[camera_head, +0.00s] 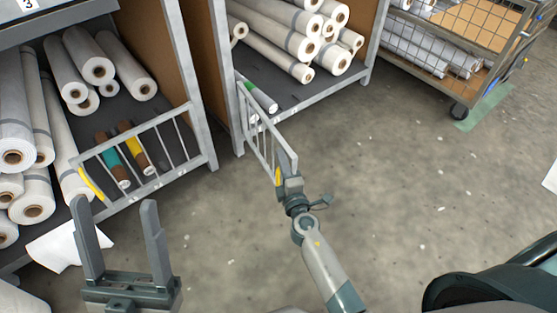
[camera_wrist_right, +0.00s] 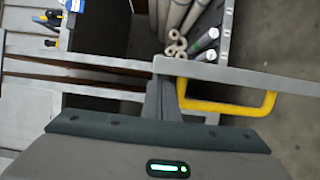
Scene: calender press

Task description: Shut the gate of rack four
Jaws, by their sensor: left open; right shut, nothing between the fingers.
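The rack with the barred gate (camera_head: 262,138) stands right of the rack marked 3; its own number is out of view. The gate hangs from the rack's left post and stands swung out from the front, towards me. Its yellow handle (camera_head: 278,177) is at the free end; the handle (camera_wrist_right: 228,106) also shows in the right wrist view. My right gripper (camera_head: 289,184) is shut and empty at that free end, close beside the gate's top bar (camera_wrist_right: 235,76); I cannot tell whether they touch. My left gripper (camera_head: 118,212) is open and empty, lower left.
Several white rolls (camera_head: 300,35) lie in the right rack, with a green-banded roll (camera_head: 257,92) near the gate. A mesh cart (camera_head: 455,45) stands back right.

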